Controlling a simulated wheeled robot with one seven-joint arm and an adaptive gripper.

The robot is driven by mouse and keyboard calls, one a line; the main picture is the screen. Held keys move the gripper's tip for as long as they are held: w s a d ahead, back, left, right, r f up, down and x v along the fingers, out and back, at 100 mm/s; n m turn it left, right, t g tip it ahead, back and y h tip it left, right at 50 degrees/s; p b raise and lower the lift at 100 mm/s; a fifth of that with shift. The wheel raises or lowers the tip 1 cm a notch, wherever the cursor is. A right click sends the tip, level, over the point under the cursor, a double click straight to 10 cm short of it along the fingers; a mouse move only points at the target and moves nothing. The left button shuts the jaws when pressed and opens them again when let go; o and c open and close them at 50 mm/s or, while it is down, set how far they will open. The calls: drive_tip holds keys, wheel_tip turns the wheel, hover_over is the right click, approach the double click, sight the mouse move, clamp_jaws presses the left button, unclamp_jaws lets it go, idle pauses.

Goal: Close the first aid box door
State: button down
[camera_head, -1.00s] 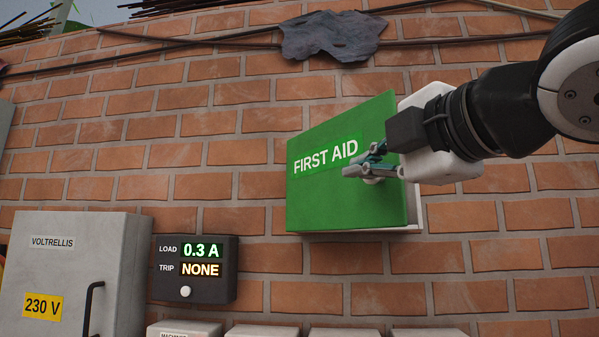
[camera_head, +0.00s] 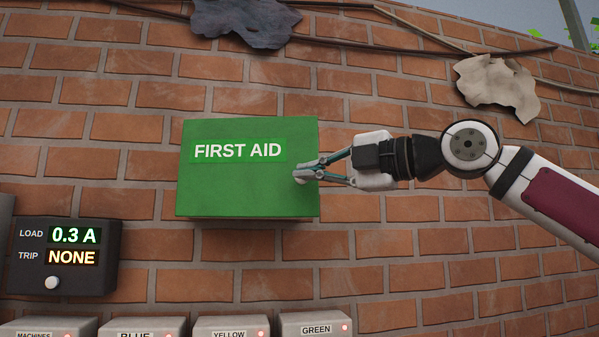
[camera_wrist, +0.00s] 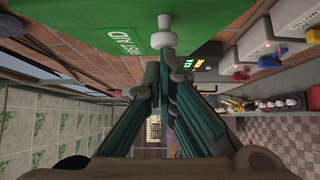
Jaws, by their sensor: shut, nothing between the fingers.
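The green first aid box door (camera_head: 240,182) is on the brick wall, with its lettered front facing me. It looks flush with the box, and no open gap shows in the head view. A small pale knob (camera_head: 300,177) sits near its right edge. My gripper (camera_head: 306,173) is shut and empty, its fingertips at the knob from the right. In the wrist view the green door (camera_wrist: 85,28) fills the top. The knob (camera_wrist: 164,38) stands just beyond my shut fingertips (camera_wrist: 163,58); I cannot tell whether they touch.
A dark load display (camera_head: 62,258) is on the wall at lower left. Several grey labelled boxes, such as the green-labelled one (camera_head: 316,325), line the bottom. Cloth scraps (camera_head: 497,88) and vines hang above.

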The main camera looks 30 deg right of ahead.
drive_tip(key=w+d+n+y+b, duration=0.1)
drive_tip(key=w+d, duration=0.1)
drive_tip(key=w+d+g+y+b, duration=0.1)
drive_tip(key=w+d, duration=0.1)
drive_tip(key=w, duration=0.1)
drive_tip(key=shift+w+d+n+y, duration=0.2)
drive_tip(key=shift+d+n+y, duration=0.1)
drive_tip(key=shift+n, duration=0.1)
drive_tip(key=shift+w+d+r, duration=0.1)
drive_tip(key=shift+w+d, duration=0.05)
drive_tip(key=shift+d, duration=0.15)
drive_tip(key=shift+b, duration=0.35)
